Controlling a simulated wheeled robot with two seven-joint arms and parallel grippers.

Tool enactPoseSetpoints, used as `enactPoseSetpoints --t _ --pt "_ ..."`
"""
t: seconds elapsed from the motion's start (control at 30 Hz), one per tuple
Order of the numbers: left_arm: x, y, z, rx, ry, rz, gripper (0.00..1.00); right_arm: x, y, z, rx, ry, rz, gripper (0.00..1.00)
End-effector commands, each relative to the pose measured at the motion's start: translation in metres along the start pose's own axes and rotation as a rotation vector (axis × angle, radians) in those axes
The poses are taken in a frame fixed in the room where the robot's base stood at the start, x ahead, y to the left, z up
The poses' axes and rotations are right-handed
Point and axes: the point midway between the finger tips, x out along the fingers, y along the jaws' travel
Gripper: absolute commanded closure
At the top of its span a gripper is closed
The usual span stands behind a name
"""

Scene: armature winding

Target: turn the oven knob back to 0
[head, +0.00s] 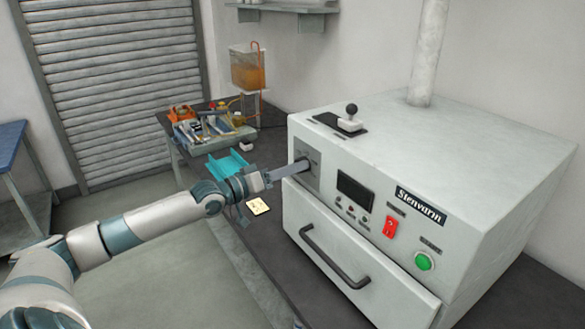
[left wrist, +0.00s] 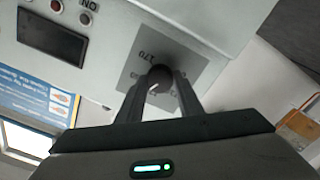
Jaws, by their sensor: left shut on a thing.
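The oven (head: 360,190) is a pale grey box on a dark bench, with a drawer-like door and bar handle. Its knob (left wrist: 160,78) is dark and round, on a grey dial plate (left wrist: 140,50) marked "170"; other dial marks are partly hidden. My left gripper (head: 299,165) reaches the dial plate from the left in the head view. In the left wrist view its two fingers (left wrist: 158,90) are shut on the knob, one on each side. The knob's pointer and setting cannot be made out. My right gripper is not in view.
A dark display (head: 355,193), a red switch (head: 390,227) and a green button (head: 424,261) sit right of the dial. A black-knobbed lever (head: 350,120) stands on top. A teal tray (head: 228,164) and yellow note (head: 258,206) lie near my left arm.

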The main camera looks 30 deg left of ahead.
Motion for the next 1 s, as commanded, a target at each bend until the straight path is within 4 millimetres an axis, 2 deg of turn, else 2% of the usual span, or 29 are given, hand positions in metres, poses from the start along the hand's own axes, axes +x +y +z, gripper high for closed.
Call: enactPoseSetpoints --t 0.63,1.0 --pt "0.0 0.0 -0.002 -0.616 0.004 0.001 0.89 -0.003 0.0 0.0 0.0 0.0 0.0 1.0" --pt "0.0 0.0 -0.003 -0.969 0.004 0.001 0.89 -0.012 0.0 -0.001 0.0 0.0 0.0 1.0"
